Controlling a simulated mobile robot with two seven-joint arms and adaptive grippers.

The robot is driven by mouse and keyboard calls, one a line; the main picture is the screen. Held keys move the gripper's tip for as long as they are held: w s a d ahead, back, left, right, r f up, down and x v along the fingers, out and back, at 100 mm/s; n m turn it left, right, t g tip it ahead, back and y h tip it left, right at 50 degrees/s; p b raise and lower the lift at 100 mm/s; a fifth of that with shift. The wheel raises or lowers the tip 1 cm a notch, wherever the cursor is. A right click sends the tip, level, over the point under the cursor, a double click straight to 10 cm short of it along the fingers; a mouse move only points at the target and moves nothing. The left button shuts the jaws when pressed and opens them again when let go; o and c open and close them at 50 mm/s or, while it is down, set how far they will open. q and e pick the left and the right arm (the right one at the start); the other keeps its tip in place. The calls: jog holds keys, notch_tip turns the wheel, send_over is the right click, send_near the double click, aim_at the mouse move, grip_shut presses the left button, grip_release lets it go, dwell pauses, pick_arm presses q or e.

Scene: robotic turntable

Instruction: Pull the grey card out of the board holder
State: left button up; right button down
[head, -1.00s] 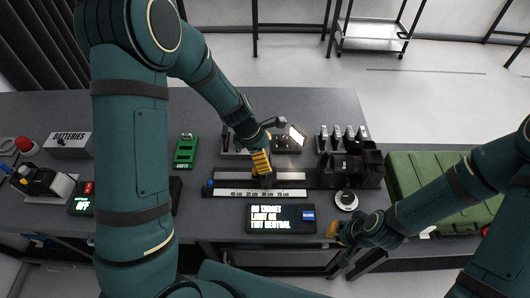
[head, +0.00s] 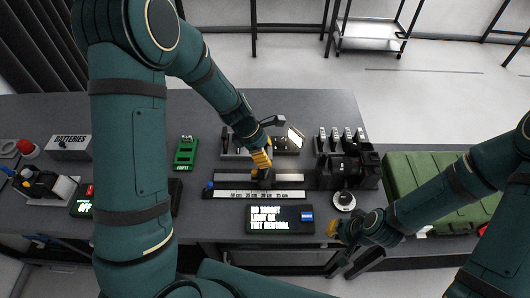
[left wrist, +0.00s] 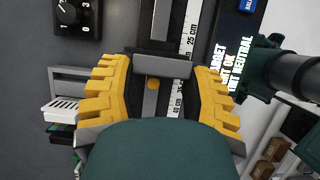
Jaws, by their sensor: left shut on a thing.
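My left gripper (head: 262,165) is over the rail in the head view. In the left wrist view its yellow fingers (left wrist: 160,82) stand either side of a narrow grey piece, which I take to be the grey card (left wrist: 162,67) seen edge-on. The gripper is shut on it. The dark board holder (head: 262,179) sits on the rail below the fingers. Whether the card's lower edge is clear of the holder is hidden. My right gripper (head: 343,243) is low at the table's front edge, away from the holder; its opening is unclear.
A display (head: 280,220) reads no target, light OK, tint neutral. A centimetre scale (head: 258,194) runs along the rail. A lit lamp (head: 295,138) stands behind, black equipment (head: 347,165) to the right, a round dial (head: 344,200) in front of it. A green device (head: 186,152) lies left.

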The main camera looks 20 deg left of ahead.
pick_arm(q)
jog(key=shift+r+p, duration=0.4)
jog(key=shift+r, duration=0.15)
jog(key=shift+r+p, duration=0.6)
jog(key=shift+r, duration=0.75)
